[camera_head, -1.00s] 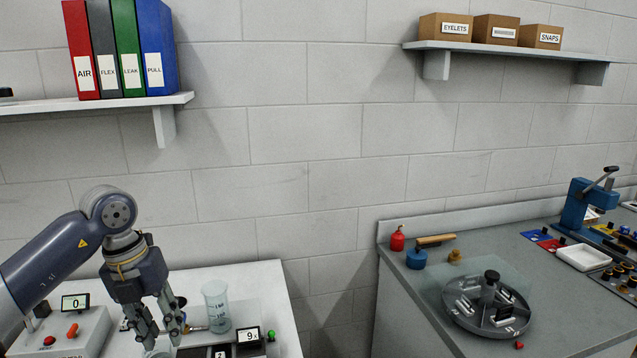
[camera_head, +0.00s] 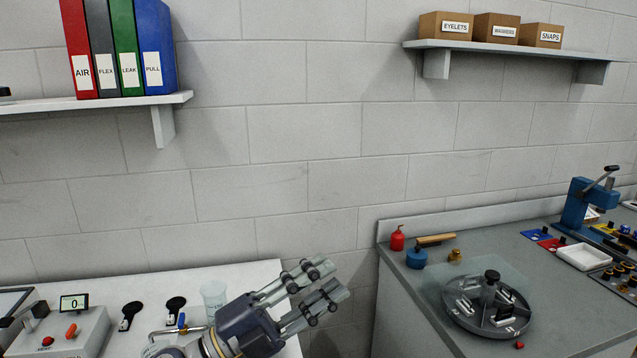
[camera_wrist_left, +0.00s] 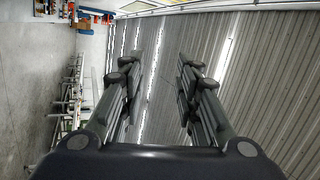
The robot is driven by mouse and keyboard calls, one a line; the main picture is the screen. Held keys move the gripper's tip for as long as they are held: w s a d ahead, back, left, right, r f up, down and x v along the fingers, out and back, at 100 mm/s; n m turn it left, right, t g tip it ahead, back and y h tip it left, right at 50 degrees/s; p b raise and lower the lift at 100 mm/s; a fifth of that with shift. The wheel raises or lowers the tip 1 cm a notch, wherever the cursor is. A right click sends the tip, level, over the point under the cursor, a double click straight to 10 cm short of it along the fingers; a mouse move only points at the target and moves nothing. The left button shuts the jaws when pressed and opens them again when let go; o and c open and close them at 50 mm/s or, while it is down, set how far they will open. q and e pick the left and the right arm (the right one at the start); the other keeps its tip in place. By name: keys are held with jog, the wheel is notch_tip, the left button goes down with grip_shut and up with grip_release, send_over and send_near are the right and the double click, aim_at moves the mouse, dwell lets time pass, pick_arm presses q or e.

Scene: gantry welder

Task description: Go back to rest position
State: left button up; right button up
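My left gripper (camera_head: 326,283) is at the bottom middle of the head view, over the right part of the white table (camera_head: 232,274). Its fingers point right and slightly up, toward the gap between the two benches. In the left wrist view the fingers (camera_wrist_left: 157,70) stand apart with nothing between them. Behind them that view shows a ribbed wall or ceiling and a grey floor. My right gripper does not show in the head view.
A clear measuring cup (camera_head: 213,297) stands just left of my gripper, partly hidden. A control box (camera_head: 75,330) with a display sits at the left. The grey bench (camera_head: 400,300) at the right bears a round fixture (camera_head: 487,305). The wall above my gripper is clear.

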pick_arm(q)
jog(key=w+a+f+n+t+y, duration=0.2)
jog(key=a+f+n+t+y, duration=0.2)
jog(key=a+f+n+y, duration=0.55)
jog(key=w+a+f+n+t+y, duration=0.2)
jog(key=a+f+n+t+y, duration=0.3)
jog(key=n+y, duration=0.55)
jog(key=s+a+f+n+g, duration=0.5)
jog(key=s+a+f, duration=0.1)
jog(key=f, duration=0.3)
jog(key=s+f+n+g, duration=0.1)
jog(key=s+f+g, duration=0.4)
jog(key=s+f, duration=0.45)
jog(key=s+f+n+g, duration=0.1)
jog(key=s+f+g, duration=0.45)
jog(key=s, duration=0.75)
notch_tip(320, 180, down, 25)
jog(key=s+g, duration=0.1)
jog(key=s+a+f+g, duration=0.1)
jog(key=s+a+f, duration=0.2)
jog(key=s+f, duration=1.4)
jog(key=shift+s+m, duration=0.2)
jog(key=shift+m, duration=0.2)
